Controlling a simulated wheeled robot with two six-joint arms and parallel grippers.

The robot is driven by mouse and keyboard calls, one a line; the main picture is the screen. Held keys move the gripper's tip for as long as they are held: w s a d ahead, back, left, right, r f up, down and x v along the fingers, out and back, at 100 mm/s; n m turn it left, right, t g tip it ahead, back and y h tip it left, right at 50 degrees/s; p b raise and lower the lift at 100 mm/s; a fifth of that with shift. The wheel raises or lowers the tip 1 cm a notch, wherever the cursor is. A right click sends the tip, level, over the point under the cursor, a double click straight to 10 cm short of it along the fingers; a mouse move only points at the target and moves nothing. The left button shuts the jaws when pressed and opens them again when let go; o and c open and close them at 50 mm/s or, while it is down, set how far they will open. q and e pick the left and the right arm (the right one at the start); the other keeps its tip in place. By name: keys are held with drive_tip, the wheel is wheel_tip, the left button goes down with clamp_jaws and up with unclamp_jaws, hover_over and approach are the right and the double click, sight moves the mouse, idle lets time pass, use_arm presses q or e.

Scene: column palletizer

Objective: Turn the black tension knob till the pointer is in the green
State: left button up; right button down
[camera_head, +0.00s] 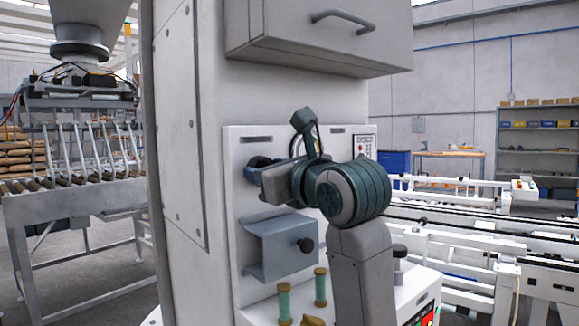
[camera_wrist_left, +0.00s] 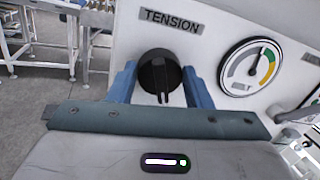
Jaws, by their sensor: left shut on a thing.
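The black tension knob (camera_wrist_left: 160,76) sits on the white panel under a TENSION label (camera_wrist_left: 172,20). In the left wrist view the two blue fingers of my left gripper (camera_wrist_left: 160,88) are shut on it, one on each side. In the head view the knob (camera_head: 257,163) is partly hidden by my left gripper (camera_head: 264,178). The round gauge (camera_wrist_left: 250,67) is to the right of the knob, with grey, green and yellow parts on its scale. Its dark pointer leans up and slightly right, near the green's upper edge; I cannot tell whether it is inside. My right gripper is not in view.
Green spools (camera_head: 320,288) stand lower down. A grey box with a handle (camera_head: 342,17) overhangs above. A roller conveyor (camera_head: 75,190) is at left.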

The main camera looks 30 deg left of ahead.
use_arm(q)
drive_tip(key=shift+n+b, duration=0.35)
drive_tip(key=shift+n, duration=1.05)
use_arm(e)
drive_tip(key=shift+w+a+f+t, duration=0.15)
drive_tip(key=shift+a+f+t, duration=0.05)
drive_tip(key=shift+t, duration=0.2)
use_arm(q)
drive_tip(key=shift+r+y, duration=0.1)
drive_tip(key=shift+y, duration=0.2)
drive_tip(key=o, duration=1)
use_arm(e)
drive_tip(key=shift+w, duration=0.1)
